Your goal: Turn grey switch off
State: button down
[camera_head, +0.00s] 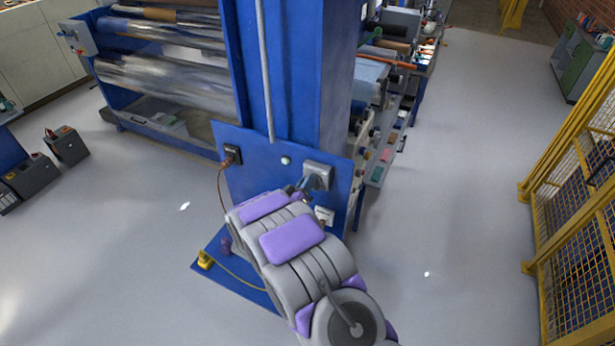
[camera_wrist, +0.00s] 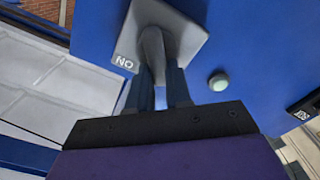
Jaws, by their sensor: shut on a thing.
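The grey switch (camera_head: 319,171) is a square grey plate with a lever on the blue panel (camera_head: 255,160) of the machine's column. In the wrist view the switch plate (camera_wrist: 186,28) fills the top, with its lever (camera_wrist: 152,48) coming down toward my gripper and a label that reads "ON" upside down at its corner. My gripper (camera_wrist: 160,82) is shut on the lever, with one dark finger on each side of it. In the head view my gripper (camera_head: 303,187) reaches the switch from the lower left, and its fingertips are partly hidden.
A pale round button (camera_head: 286,160) and a black socket (camera_head: 232,154) with a cable sit left of the switch. A white box (camera_head: 325,215) is just below it. Film rollers (camera_head: 165,75) stand behind at left, yellow fencing (camera_head: 575,180) at right. The grey floor between is clear.

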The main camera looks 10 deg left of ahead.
jog(key=shift+a+r+n+p, duration=0.1)
jog(key=shift+a+n+p, duration=0.15)
jog(key=shift+n+p, duration=0.25)
jog(key=shift+w, duration=0.1)
jog(key=c, duration=1.5)
grip_release()
jog(key=o, duration=0.5)
jog(key=shift+a+f, duration=0.2)
jog(key=shift+a, duration=0.05)
jog(key=shift+c, duration=0.2)
jog(key=shift+d, duration=0.1)
jog(key=b+v, duration=0.3)
jog(key=v, duration=1.4)
jog(key=shift+b, duration=0.35)
